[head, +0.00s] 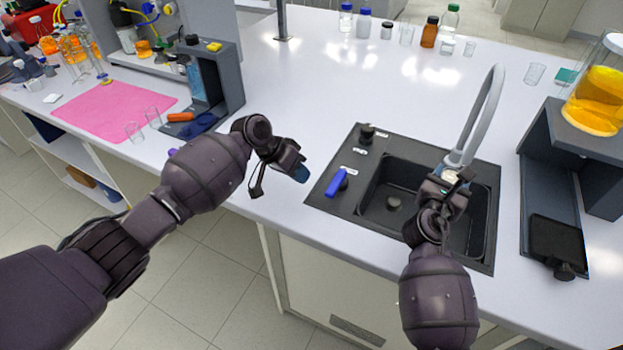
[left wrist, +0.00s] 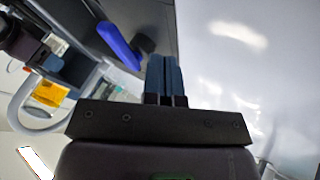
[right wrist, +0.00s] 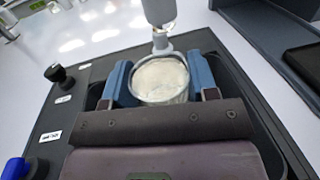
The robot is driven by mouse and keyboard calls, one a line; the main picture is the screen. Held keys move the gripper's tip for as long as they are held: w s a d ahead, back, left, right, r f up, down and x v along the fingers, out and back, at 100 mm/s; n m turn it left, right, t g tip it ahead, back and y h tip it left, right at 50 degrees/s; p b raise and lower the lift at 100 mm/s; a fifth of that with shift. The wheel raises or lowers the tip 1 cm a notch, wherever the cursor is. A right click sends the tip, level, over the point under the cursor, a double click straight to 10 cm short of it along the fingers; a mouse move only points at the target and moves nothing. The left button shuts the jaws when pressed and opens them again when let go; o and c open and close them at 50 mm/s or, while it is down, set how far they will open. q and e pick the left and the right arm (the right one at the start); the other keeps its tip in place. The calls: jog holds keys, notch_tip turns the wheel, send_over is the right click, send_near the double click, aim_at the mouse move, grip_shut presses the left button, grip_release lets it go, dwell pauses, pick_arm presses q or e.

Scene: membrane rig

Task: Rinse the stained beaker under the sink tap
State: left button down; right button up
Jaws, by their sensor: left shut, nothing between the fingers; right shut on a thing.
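The stained beaker (right wrist: 160,80) is between the blue fingers of my right gripper (right wrist: 160,82), which is shut on it. In the right wrist view its mouth lies right by the tap's spout, with pale, whitish contents or residue inside. In the head view the beaker (head: 452,174) is mostly hidden by my right gripper (head: 453,183), over the black sink (head: 385,222). The grey curved tap (head: 485,115) stands behind it. Its blue lever (head: 337,183) sits on the sink's left deck. My left gripper (head: 301,173) is shut and empty, left of the lever, above the white counter.
A black knob (head: 367,132) stands on the sink deck behind the lever. A stand with a yellow-orange vessel (head: 596,100) is on the right. Several bottles, including a brown one (head: 430,32), line the back.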

pick_arm(q)
jog(key=v, duration=0.8)
jog(key=shift+s+r, duration=0.25)
jog(key=shift+s, duration=0.2)
jog(key=shift+a, duration=0.15)
pick_arm(e)
jog(key=shift+s, duration=0.1)
pick_arm(q)
jog(key=shift+r+p, duration=0.4)
pick_arm(e)
jog(key=v, duration=0.7)
jog(key=shift+s+d, duration=0.15)
jog(key=shift+s, duration=0.45)
dwell(1.1)
pick_arm(q)
jog(key=shift+r+p, duration=0.75)
jog(key=shift+p, duration=0.2)
pick_arm(e)
jog(key=s+a+r, duration=0.2)
jog(key=s+r, duration=0.2)
jog(key=shift+s+a, duration=0.15)
jog(key=shift+a, duration=0.2)
dwell(0.8)
